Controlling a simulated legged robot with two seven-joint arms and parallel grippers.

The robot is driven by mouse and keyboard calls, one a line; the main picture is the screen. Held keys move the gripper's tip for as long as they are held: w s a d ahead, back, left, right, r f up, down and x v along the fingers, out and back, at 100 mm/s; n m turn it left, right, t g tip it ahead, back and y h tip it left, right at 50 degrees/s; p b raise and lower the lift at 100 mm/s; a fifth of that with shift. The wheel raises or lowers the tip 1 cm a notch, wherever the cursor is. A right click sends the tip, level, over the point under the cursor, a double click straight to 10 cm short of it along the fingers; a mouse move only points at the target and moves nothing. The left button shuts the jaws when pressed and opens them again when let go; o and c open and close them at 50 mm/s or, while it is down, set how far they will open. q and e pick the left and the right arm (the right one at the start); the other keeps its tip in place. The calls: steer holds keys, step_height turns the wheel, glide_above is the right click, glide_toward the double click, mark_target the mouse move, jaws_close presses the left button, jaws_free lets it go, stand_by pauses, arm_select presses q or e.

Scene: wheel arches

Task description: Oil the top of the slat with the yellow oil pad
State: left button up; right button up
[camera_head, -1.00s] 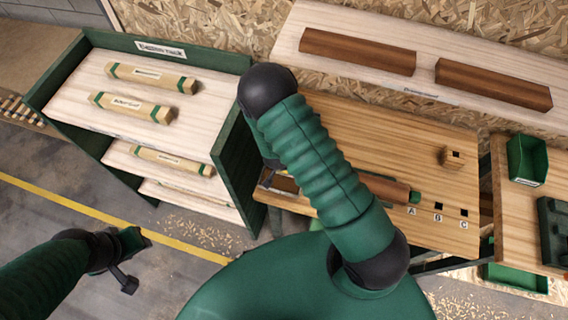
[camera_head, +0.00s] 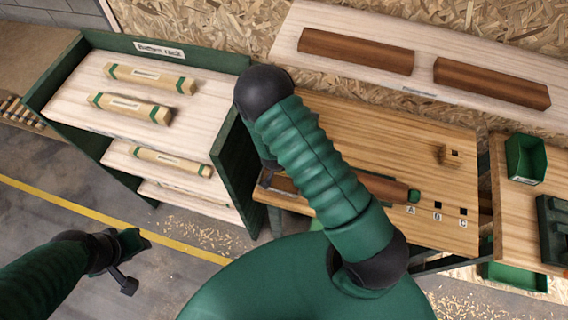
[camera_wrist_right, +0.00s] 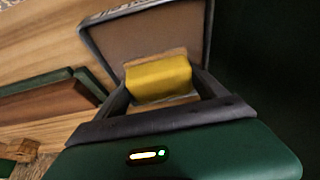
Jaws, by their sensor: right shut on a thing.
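A brown slat (camera_head: 390,188) with a green end lies on the wooden bench, partly hidden behind my right arm. In the right wrist view, a brown length with a green strip (camera_wrist_right: 50,98) lies at the left; I cannot tell if it is the same slat. My right gripper (camera_wrist_right: 158,85) is shut on the yellow oil pad (camera_wrist_right: 158,78), which has a wooden backing. The pad's contact with any surface is not clear. In the head view the right gripper is mostly hidden behind its arm. My left gripper (camera_head: 128,262) hangs over the floor at the lower left, its jaw state unclear.
A green rack (camera_head: 232,165) with pale green-ended pieces stands at the left. Two brown beams (camera_head: 356,52) lie on the back shelf (camera_head: 425,93). A small wooden block (camera_head: 443,155) is on the bench (camera_head: 400,130). A green bin (camera_head: 526,160) stands at the right.

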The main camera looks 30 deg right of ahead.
step_height(320, 180, up, 2)
steer(key=shift+a+r+p, duration=0.15)
steer(key=shift+r+p, duration=0.05)
steer(key=shift+p, duration=0.9)
step_height(320, 180, up, 5)
steer(key=p, duration=0.4)
steer(key=shift+f, duration=0.2)
